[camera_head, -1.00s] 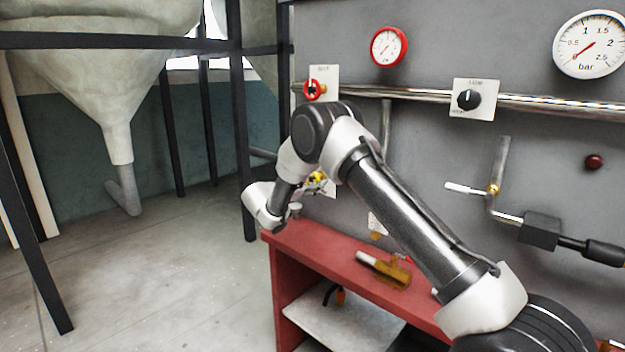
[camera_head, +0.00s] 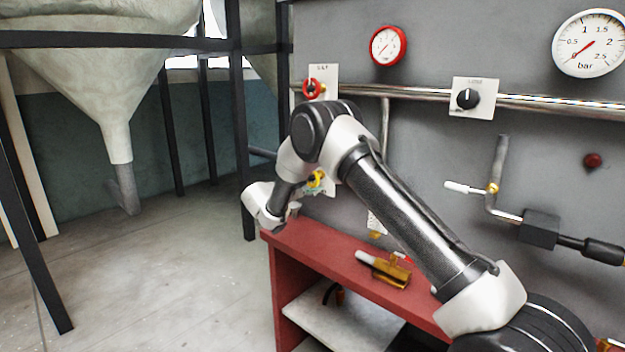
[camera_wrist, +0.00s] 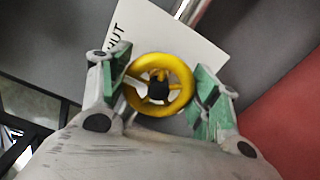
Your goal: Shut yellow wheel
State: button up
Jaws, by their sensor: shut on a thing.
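The yellow wheel (camera_wrist: 161,62) is a small ring with spokes and a dark hub, in front of a white plate (camera_wrist: 190,45) whose visible letters read "HUT". In the head view the wheel (camera_head: 316,180) shows small, low on the wall, partly covered by my arm. My gripper (camera_wrist: 160,88) is shut on the wheel, with its green-padded fingers on opposite sides of the rim. In the head view my wrist is at the wheel, and the fingers are mostly hidden.
A red wheel (camera_head: 312,88) is above on the wall, with a pipe (camera_head: 430,94) and a black knob (camera_head: 467,98) to its right. A red bench (camera_head: 330,255) stands below, bearing a brass valve piece (camera_head: 388,268). Dark frame posts (camera_head: 246,150) stand left; floor there is clear.

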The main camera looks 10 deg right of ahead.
jog(key=shift+f+m, duration=0.1)
jog(key=shift+m, duration=0.2)
jog(key=o, duration=1)
jog(key=v, duration=1.2)
